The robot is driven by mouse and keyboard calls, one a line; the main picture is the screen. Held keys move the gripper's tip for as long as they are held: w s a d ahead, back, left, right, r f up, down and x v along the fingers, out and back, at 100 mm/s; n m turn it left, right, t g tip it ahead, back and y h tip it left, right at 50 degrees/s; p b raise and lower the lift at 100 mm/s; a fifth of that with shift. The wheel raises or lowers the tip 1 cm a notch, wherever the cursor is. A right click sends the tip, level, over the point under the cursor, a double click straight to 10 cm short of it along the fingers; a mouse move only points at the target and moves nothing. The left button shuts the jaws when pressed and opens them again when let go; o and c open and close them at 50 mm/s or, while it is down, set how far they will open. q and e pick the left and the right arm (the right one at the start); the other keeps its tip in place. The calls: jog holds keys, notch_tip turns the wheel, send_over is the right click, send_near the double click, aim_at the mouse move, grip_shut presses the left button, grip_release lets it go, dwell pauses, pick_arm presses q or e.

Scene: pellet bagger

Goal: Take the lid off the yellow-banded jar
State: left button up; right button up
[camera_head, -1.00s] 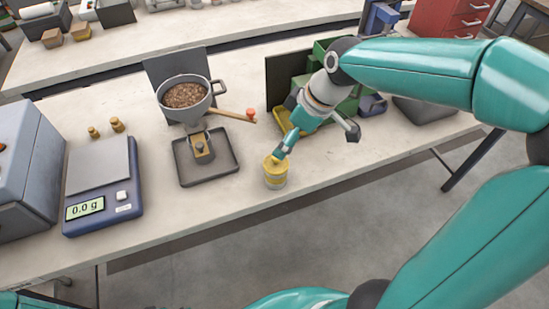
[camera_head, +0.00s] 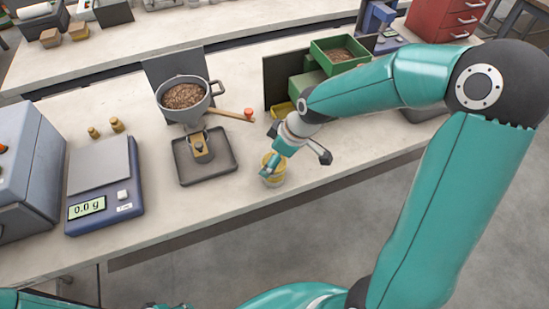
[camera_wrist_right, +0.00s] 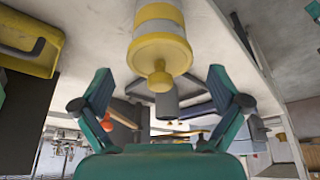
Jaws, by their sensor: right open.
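The yellow-banded jar (camera_head: 279,178) stands near the front edge of the bench, partly hidden by my right gripper in the head view. In the right wrist view the jar (camera_wrist_right: 158,15) shows upside down, with its yellow lid (camera_wrist_right: 160,52) on it and the lid's small round knob (camera_wrist_right: 160,80) pointing towards my palm. My right gripper (camera_wrist_right: 160,74) is open, its two fingers apart on either side of the knob. No touch shows between fingers and knob. In the head view the right gripper (camera_head: 270,167) is at the jar. My left gripper is out of view.
Left of the jar are a grey tray (camera_head: 184,176) under a pellet hopper (camera_head: 190,103) and a scale (camera_head: 102,211) reading 0.0 g. A wooden-handled tool (camera_head: 232,114) lies behind. A green pellet bin (camera_head: 318,46) stands behind my right arm.

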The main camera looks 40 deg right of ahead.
jog(key=c, duration=0.9)
jog(key=shift+r, duration=0.15)
